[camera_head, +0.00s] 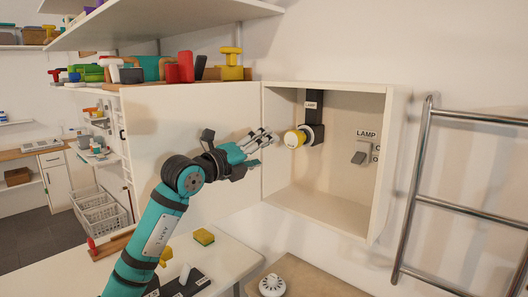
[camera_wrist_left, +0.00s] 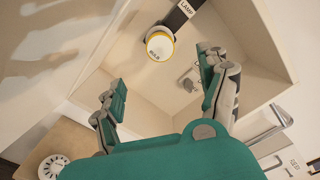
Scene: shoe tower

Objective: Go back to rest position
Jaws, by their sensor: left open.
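My left gripper (camera_head: 265,139) is open and empty in front of the open wall box, at its left side. In the left wrist view the two fingers (camera_wrist_left: 163,74) stand wide apart with nothing between them. The white and yellow bulb (camera_head: 294,139) sits in the black lamp holder (camera_head: 314,116) inside the box. In the head view it is just right of the fingertips; in the wrist view the bulb (camera_wrist_left: 159,46) is beyond them, apart. The lamp switch (camera_head: 361,153) is on the box's back wall. My right gripper is not in view.
The box (camera_head: 382,165) has raised side walls, and its door (camera_head: 150,120) stands open behind my left arm. A metal ladder rail (camera_head: 418,170) is at the right. Below are a white table with a sponge (camera_head: 204,237) and a round white dial (camera_head: 271,285). Loaded shelves hang above.

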